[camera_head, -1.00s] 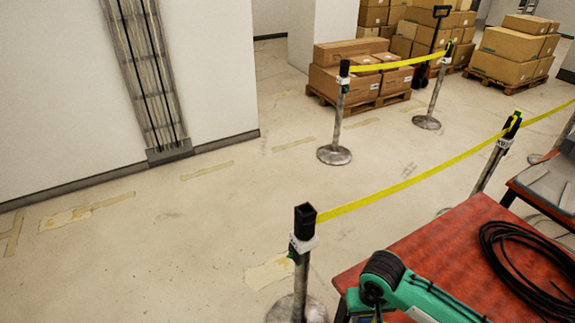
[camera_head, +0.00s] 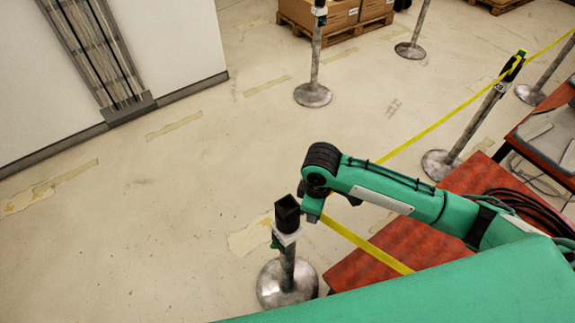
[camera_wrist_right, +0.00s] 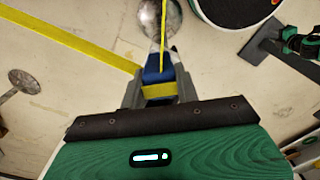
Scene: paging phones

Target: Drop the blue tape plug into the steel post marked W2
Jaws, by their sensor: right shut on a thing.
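In the right wrist view my right gripper (camera_wrist_right: 158,92) is shut on the blue tape plug (camera_wrist_right: 157,74), with a yellow band across it between the fingers. A thin yellow strip runs up from the plug towards a round steel base (camera_wrist_right: 165,20). In the head view my right arm reaches in from the right and bends down beside the near steel post (camera_head: 287,262). This post has a black square top (camera_head: 287,212) and a white label (camera_head: 287,238) too small to read. The gripper and plug are hidden there. I cannot tell which post is W2. My left gripper is not in view.
Yellow tape (camera_head: 445,118) runs to a far-right post (camera_head: 478,125); another strip (camera_head: 365,245) crosses the red table (camera_head: 345,275). More posts (camera_head: 315,55) stand at the back. A black cable coil (camera_head: 510,200) lies on the table. The floor at left is clear.

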